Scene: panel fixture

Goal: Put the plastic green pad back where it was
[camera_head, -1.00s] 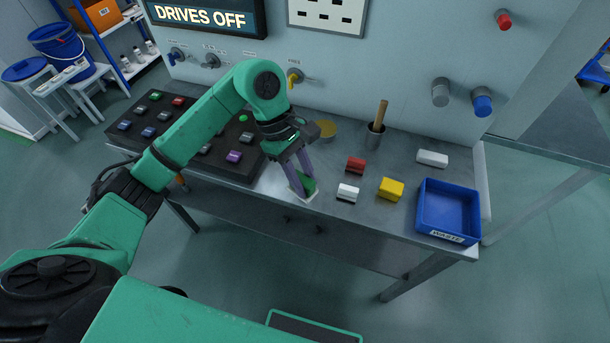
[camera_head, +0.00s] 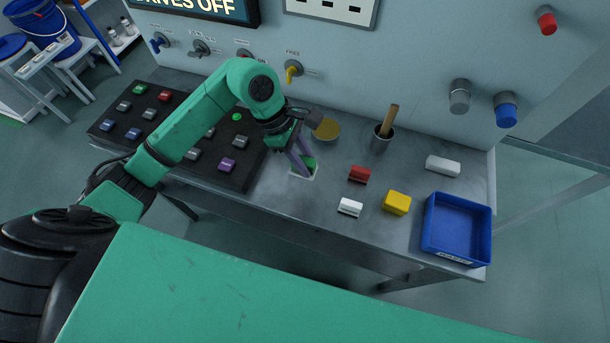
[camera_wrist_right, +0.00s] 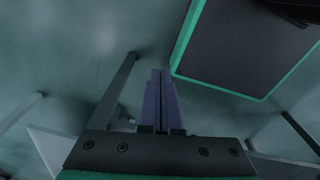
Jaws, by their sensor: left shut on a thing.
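The green pad (camera_head: 310,163) is in the jaws of my left gripper (camera_head: 304,168), low at the bench top, over or on a pale square mark (camera_head: 294,174). The fingers hide part of the pad, and I cannot tell whether it touches the bench. In the right wrist view my right gripper (camera_wrist_right: 160,75) has its two fingers together with nothing between them, with the floor and bench legs beyond.
The dark button panel (camera_head: 180,135) lies left of the pad on the bench. A round tan disc (camera_head: 326,129), a cup with a wooden handle (camera_head: 381,144), and red (camera_head: 359,174), white (camera_head: 350,207) and yellow (camera_head: 397,202) blocks stand to the right. A blue tray (camera_head: 456,260) is at the right end.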

